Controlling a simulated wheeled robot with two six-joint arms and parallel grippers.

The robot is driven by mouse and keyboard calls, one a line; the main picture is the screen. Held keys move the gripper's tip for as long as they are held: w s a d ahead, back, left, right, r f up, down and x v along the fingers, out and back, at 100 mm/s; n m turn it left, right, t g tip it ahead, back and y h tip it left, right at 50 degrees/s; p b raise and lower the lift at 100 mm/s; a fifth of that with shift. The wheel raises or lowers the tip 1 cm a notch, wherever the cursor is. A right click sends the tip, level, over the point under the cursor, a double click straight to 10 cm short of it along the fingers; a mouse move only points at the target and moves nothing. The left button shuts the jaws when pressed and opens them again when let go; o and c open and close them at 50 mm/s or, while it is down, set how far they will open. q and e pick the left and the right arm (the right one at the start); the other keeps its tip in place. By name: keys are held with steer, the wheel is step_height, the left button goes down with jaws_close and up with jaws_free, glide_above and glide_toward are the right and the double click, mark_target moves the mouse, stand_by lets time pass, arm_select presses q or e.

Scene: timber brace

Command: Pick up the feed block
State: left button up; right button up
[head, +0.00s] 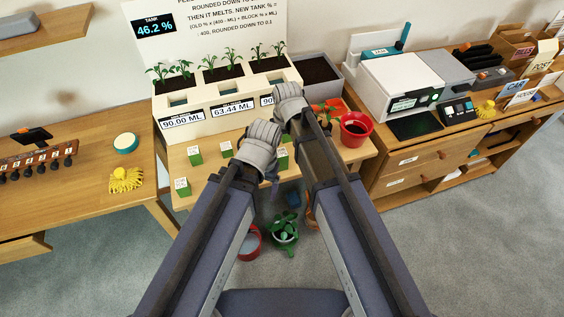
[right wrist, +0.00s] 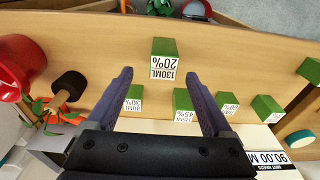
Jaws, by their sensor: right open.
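Several small green feed blocks with white labels stand on the wooden bench, among them one at the front left (head: 182,187) and one beside my left gripper (head: 283,159). In the right wrist view, a block labelled 130ML 20% (right wrist: 165,58) stands nearest the bench edge, just beyond and between my right fingertips. A 45% block (right wrist: 184,104) and a 30% block (right wrist: 133,98) stand in a row behind it. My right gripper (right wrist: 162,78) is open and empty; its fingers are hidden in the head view. My left gripper (head: 261,150) hangs over the bench, its jaws unclear.
A white planter (head: 225,98) with seedlings and ML displays stands at the back; a sign reads TANK 46.2%. A red pot (head: 356,129) stands at the bench's right. A green watering can (head: 285,230) and a red bucket (head: 250,243) are on the floor below.

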steer(key=shift+w+a+f+b, duration=0.1)
steer(key=shift+a+f+b, duration=0.1)
steer(key=shift+f+b, duration=1.1)
steer(key=shift+w+a+f+b, duration=0.1)
steer(key=shift+a+f+b, duration=0.05)
steer(key=shift+f+b, duration=1.15)
steer(key=shift+r, duration=0.1)
jaws_close()
